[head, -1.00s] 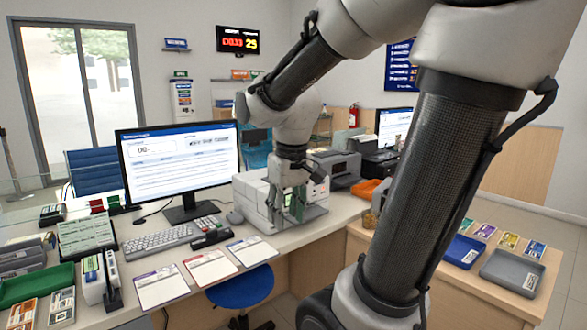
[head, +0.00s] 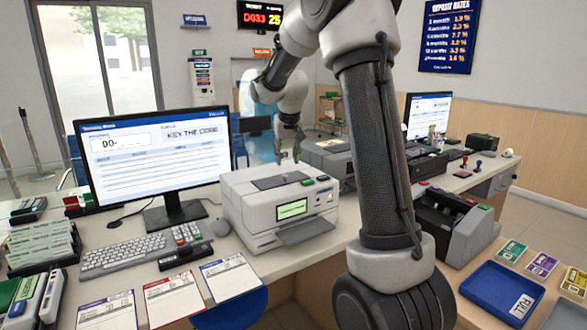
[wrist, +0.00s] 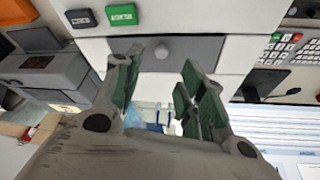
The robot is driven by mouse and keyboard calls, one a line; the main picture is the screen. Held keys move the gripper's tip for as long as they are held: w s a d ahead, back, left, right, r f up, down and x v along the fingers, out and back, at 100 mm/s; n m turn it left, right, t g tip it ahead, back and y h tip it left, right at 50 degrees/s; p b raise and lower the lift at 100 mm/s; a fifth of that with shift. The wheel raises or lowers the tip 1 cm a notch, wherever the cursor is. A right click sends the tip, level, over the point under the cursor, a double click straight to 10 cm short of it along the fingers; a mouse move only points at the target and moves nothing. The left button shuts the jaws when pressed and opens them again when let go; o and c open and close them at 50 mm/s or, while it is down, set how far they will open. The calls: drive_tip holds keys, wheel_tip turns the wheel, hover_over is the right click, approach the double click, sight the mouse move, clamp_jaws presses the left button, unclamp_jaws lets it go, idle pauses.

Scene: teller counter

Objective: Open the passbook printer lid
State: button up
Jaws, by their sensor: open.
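The passbook printer (head: 262,215) is a white box on the counter, right of the monitor, with a lit green screen and a front tray. Its top holds a dark grey panel (head: 283,182), lying flat; the lid appears shut. My gripper (head: 287,158) is above the printer's rear edge in the head view, open and empty. In the wrist view, my gripper's green-padded fingers (wrist: 162,58) stand apart, with a grey panel (wrist: 183,50) on the white casing between and beyond them. A green button (wrist: 122,14) and a black button (wrist: 81,18) show beside it. Contact cannot be told.
The monitor (head: 150,158) and keyboard (head: 122,255) stand left of the printer. Grey machines (head: 330,155) stand behind it to the right. A dark counting machine (head: 452,222) and blue tray (head: 502,293) are at right. Papers (head: 172,299) lie in front.

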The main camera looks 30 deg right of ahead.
sight(286, 176)
drive_tip(key=x, duration=0.7)
drive_tip(key=shift+w+a+f, duration=0.1)
drive_tip(key=shift+f, duration=0.25)
drive_tip(key=shift+c, duration=0.2)
clamp_jaws()
